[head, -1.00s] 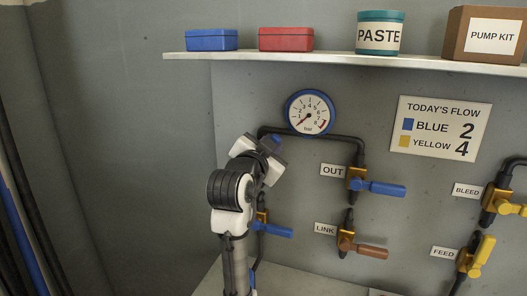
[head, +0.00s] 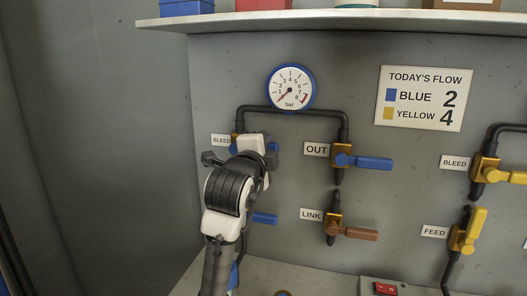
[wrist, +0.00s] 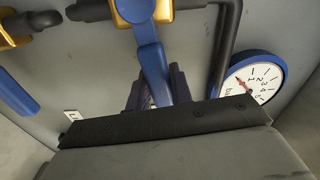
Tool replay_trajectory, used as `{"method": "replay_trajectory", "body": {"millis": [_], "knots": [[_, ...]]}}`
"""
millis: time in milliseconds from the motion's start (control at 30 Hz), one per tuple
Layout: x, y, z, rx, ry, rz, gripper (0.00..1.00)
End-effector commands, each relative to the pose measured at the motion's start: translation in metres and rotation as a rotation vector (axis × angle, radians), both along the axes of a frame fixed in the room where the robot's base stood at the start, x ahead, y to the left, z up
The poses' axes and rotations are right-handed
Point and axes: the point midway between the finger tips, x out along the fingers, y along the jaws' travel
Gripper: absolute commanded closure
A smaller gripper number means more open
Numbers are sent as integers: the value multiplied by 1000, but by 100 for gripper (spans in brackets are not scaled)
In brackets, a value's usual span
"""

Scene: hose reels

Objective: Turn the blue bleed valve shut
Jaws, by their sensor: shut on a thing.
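The blue bleed valve sits at the left pipe end, beside a BLEED label (head: 221,140). In the head view my arm hides most of it; a bit of blue lever (head: 274,147) shows to the right of my gripper (head: 256,150). In the wrist view its gold body is at the top, and the blue bleed lever (wrist: 150,55) runs down from it between the dark fingers of my gripper (wrist: 157,92). My gripper is shut on this lever. The lever appears to point sideways to the right in the head view.
Close right is the OUT valve (head: 365,162) with a blue lever. Below are another blue lever (head: 264,218) and the brown LINK lever (head: 358,234). The gauge (head: 290,88) is above. Yellow valves (head: 487,170) stand far right. The shelf (head: 330,20) overhangs.

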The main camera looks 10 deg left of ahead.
Motion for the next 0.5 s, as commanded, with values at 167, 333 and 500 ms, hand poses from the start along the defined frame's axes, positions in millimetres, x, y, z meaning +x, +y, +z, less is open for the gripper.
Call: {"method": "replay_trajectory", "body": {"millis": [167,333,500], "knots": [[0,-2,-9,80,0,-3,100],[0,-2,-11,123,-2,-3,100],[0,-2,-12,138,-1,-3,100]]}}
